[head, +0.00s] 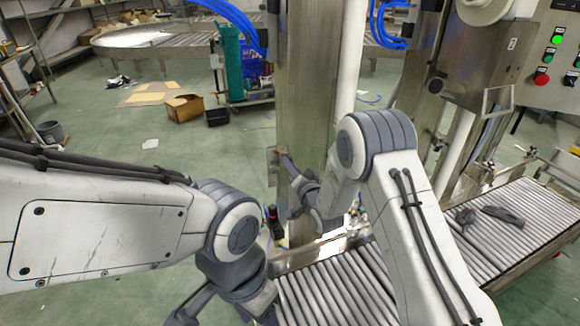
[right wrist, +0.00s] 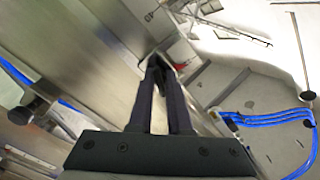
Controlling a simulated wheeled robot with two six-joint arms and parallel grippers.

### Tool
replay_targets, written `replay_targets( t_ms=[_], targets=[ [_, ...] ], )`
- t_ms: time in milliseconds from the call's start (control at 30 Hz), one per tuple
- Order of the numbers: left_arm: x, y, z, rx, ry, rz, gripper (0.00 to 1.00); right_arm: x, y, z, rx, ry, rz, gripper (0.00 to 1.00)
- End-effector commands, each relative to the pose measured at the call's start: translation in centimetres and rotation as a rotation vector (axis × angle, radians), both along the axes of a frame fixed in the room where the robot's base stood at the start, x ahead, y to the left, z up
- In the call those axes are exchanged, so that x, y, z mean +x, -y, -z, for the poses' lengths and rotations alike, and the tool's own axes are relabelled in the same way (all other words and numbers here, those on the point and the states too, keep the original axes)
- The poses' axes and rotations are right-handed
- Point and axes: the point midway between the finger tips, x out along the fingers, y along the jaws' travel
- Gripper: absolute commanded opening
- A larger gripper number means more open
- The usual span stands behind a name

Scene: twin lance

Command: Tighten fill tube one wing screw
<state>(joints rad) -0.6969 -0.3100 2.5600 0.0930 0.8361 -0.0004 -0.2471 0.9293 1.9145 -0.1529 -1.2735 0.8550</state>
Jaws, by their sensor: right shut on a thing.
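My right gripper (head: 281,153) reaches the side of the steel column (head: 306,90), at a small metal plate (head: 272,165). In the right wrist view its two dark fingers (right wrist: 158,64) come together at their tips on a small part beside the steel face. That part sits where the wing screw would be, but the fingertips hide nearly all of it. A bit of red (right wrist: 180,67) shows just right of the tips. My left arm's dark wrist hangs low over the rollers in the head view. Its fingers are partly cut off at the bottom edge.
A roller conveyor (head: 340,285) runs below my arms, with dark tools (head: 503,215) lying on its right part. A control box with buttons (head: 541,79) stands at the upper right. Blue hoses (right wrist: 270,117) and a black knob (right wrist: 22,115) are near the right wrist.

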Motion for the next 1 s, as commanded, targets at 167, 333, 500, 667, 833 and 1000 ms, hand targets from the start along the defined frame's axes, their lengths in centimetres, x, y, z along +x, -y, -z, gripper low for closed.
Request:
replay_targets(
  t_ms=[167, 333, 500, 667, 833, 1000],
  targets=[
    [-0.01, 0.00, 0.46, 0.000, 0.000, 0.000, 0.55, 0.24, 0.01, -0.46, 0.148, -0.047, 0.001, 0.00],
    [0.00, 0.00, 0.41, 0.000, 0.000, 0.000, 0.55, 0.24, 0.01, -0.51, 0.162, -0.053, 0.002, 0.00],
    [0.00, 0.00, 0.58, 0.000, 0.000, 0.000, 0.55, 0.25, 0.02, -0.46, 0.196, -0.067, 0.001, 0.00],
    [0.00, 0.00, 1.13, 0.000, 0.000, 0.000, 0.55, 0.26, 0.02, -0.43, 0.379, -0.141, 0.000, 0.00],
    [0.00, 0.00, 1.30, 0.000, 0.000, 0.000, 0.55, 0.25, 0.03, -0.53, 0.507, -0.195, 0.000, 0.00],
    [0.00, 0.00, 1.26, 0.000, 0.000, 0.000, 0.55, 0.25, 0.03, -0.56, 0.518, -0.200, 0.000, 0.00]
  ],
)
